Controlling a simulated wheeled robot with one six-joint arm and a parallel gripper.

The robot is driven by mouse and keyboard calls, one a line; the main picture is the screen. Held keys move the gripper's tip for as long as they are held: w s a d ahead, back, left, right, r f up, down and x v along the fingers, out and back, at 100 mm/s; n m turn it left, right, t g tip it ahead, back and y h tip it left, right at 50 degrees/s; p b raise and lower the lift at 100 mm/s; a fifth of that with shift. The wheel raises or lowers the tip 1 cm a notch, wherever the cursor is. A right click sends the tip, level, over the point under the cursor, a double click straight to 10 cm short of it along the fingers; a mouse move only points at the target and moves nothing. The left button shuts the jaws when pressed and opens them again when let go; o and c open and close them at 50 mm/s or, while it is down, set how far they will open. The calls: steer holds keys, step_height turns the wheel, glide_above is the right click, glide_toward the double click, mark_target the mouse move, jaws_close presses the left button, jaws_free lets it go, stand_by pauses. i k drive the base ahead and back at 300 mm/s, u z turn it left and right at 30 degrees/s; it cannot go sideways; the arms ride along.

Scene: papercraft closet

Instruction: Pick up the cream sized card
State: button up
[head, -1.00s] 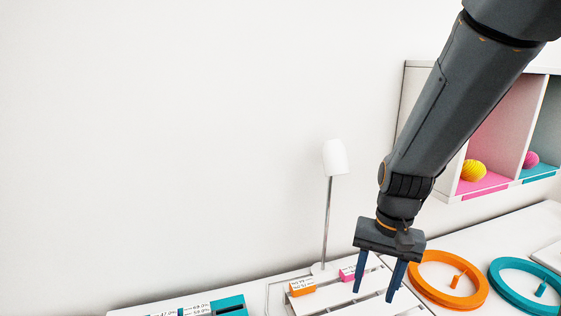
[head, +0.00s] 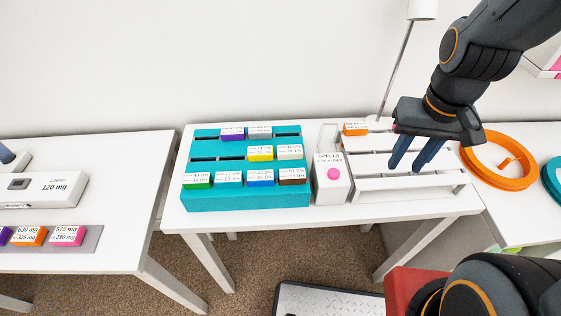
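A teal slotted rack (head: 205,202) on the white table holds several small coloured cards with printed labels. A pale card (head: 290,152) at the right of its middle row looks cream or off-white. Another light-bodied card (head: 228,178) stands in the front row; its exact colour is hard to tell. My gripper (head: 405,167) points down over the white slotted rack (head: 410,184), well to the right of the teal rack. Its two blue fingers are apart with nothing between them.
A white box with a pink button (head: 332,190) stands between the racks. An orange card (head: 355,129) sits at the white rack's back, near a lamp (head: 398,68). An orange ring (head: 490,180) lies to the right. Another table (head: 110,195) stands at left.

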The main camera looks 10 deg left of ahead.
mark_target(285, 152)
steer(key=k, duration=0.2)
steer(key=u, duration=0.95)
steer(key=i, duration=0.5)
steer(key=z, duration=2.15)
steer(key=k, duration=0.45)
steer(key=u, duration=0.55)
